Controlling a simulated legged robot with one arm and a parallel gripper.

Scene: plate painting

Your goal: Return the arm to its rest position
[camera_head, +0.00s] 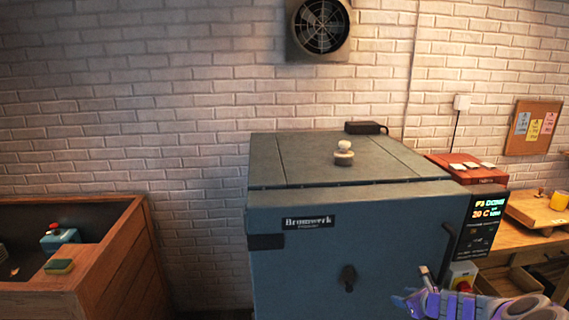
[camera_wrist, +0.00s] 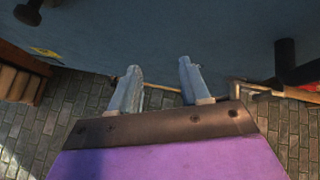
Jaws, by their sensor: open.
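My gripper (camera_head: 414,297) shows at the lower right of the head view, at the end of my purple and grey arm, in front of the kiln's lower right part. In the wrist view my gripper (camera_wrist: 159,75) has its two pale fingers apart with nothing between them. The blue-grey kiln (camera_head: 320,240) stands in the middle of the head view with its door closed. Its front also fills the upper part of the wrist view (camera_wrist: 150,30), beyond the fingertips. The fingers look apart from it.
A dark door handle (camera_head: 452,243) and a lit display (camera_head: 487,210) are on the kiln's right side, close to my arm. A wooden bin (camera_head: 120,265) stands at the left. A wooden workbench (camera_head: 535,245) is at the right. Paved floor (camera_wrist: 90,105) lies below.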

